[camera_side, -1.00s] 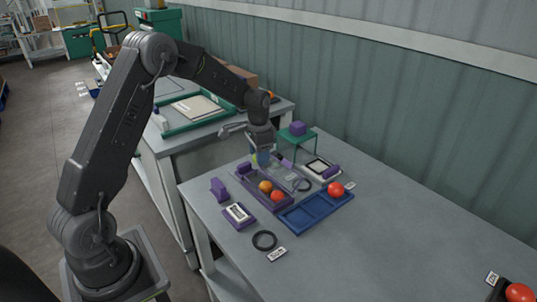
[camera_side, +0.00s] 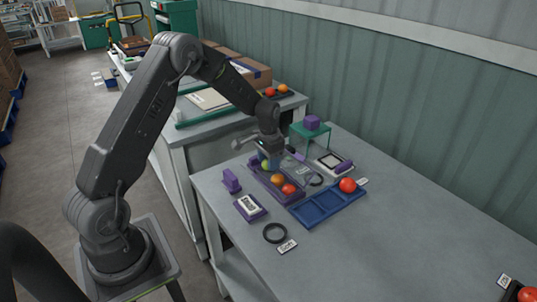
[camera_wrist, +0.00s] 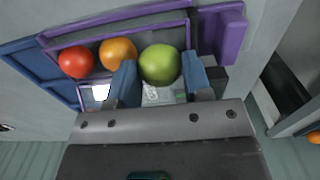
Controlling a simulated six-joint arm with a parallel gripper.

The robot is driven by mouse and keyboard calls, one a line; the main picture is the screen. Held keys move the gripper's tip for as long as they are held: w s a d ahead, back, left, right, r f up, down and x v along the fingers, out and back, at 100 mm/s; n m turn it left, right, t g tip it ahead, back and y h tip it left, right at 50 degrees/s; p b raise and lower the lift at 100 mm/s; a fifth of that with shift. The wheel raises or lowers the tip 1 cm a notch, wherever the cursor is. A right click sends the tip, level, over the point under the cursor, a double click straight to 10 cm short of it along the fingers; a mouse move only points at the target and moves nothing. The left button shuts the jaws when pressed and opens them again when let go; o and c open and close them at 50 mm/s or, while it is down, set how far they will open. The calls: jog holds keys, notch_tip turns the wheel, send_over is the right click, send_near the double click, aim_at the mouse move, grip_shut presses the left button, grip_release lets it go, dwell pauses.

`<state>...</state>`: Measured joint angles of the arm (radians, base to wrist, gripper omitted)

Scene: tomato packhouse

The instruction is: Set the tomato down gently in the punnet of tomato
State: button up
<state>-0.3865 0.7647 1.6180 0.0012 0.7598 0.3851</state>
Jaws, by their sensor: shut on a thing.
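A green tomato (camera_wrist: 160,65) is between the two blue fingertips of my gripper (camera_wrist: 161,80) in the wrist view. In the side view my gripper (camera_side: 269,160) is at the far end of a purple tray (camera_side: 292,200), and the green tomato (camera_side: 265,165) shows partly beside a finger. An orange tomato (camera_wrist: 117,53) and a red tomato (camera_wrist: 76,62) lie in a row with it along the purple-rimmed tray. A clear punnet-like box (camera_side: 298,172) seems to stand beside the tray; its edges are hard to see. Whether the green tomato touches the tray floor is hidden.
A blue sectioned tray (camera_side: 325,207) holds another red tomato (camera_side: 347,185). A black ring (camera_side: 275,233), a purple-framed scale-like item (camera_side: 250,207) and a purple block (camera_side: 231,181) lie in front. The table's right side is mostly clear.

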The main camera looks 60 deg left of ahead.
jog(key=shift+f, duration=0.4)
dwell(0.3)
jog(key=o, duration=0.8)
jog(key=shift+c, duration=0.2)
jog(key=c, duration=0.3)
jog(key=shift+r, duration=3)
